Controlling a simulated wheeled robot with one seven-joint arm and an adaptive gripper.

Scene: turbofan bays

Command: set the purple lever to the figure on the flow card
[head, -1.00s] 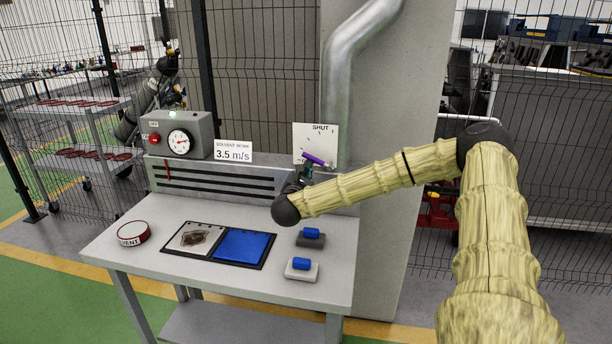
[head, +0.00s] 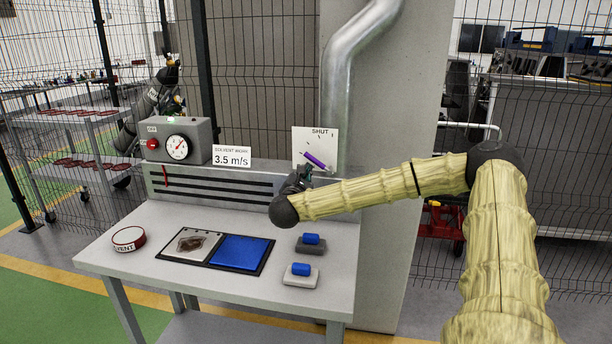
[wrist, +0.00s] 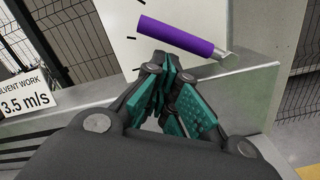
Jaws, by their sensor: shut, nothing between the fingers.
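The purple lever (head: 315,161) slants down to the right across a white plate marked SHUT (head: 327,142) at the back right of the bench. It also shows in the wrist view (wrist: 178,36), just beyond my fingertips. My gripper (head: 305,172) is shut and empty, just below the lever; in the wrist view its fingers (wrist: 163,72) are together. Whether they touch the lever I cannot tell. The flow card (head: 231,157) reads SOLVENT WORK 3.5 m/s. A round gauge (head: 178,147) with a red needle is on a grey box at the left.
The bench (head: 140,215) holds a round red-rimmed tin (head: 128,239), a tray with a stained sheet and blue pad (head: 241,252), and two blocks with blue tops (head: 301,270). A metal duct (head: 340,80) rises behind the plate. A slotted grille (head: 210,185) runs along the back.

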